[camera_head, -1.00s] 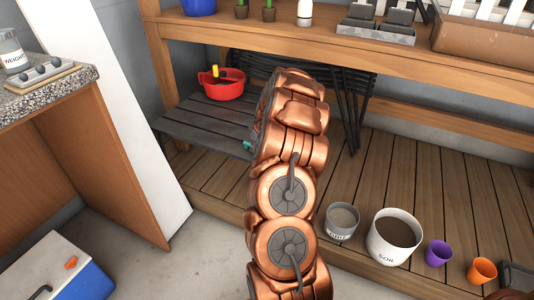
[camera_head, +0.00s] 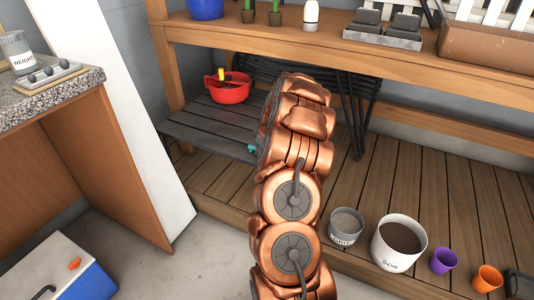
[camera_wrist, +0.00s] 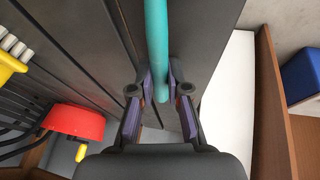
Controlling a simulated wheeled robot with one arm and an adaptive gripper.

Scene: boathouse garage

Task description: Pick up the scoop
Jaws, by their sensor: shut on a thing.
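The scoop shows as a teal rod-like handle (camera_wrist: 157,40) in the wrist view, running from the top edge down between the fingers. My gripper (camera_wrist: 160,92) is shut on this handle near its lower end, over dark grey slats. The rest of the scoop is out of the wrist view. In the head view only a small teal bit (camera_head: 252,148) shows at the edge of the grey slatted bench, beside my copper arm. My arm hides the gripper there. I cannot tell whether the scoop is clear of the slats.
A red bowl (camera_head: 228,91) with a yellow-handled item stands on the grey slatted bench (camera_head: 205,130). A wooden shelf (camera_head: 300,45) runs above. Folded dark metal furniture leans behind my arm. A soil pot (camera_head: 377,252) and smaller pots stand at right on the wooden deck.

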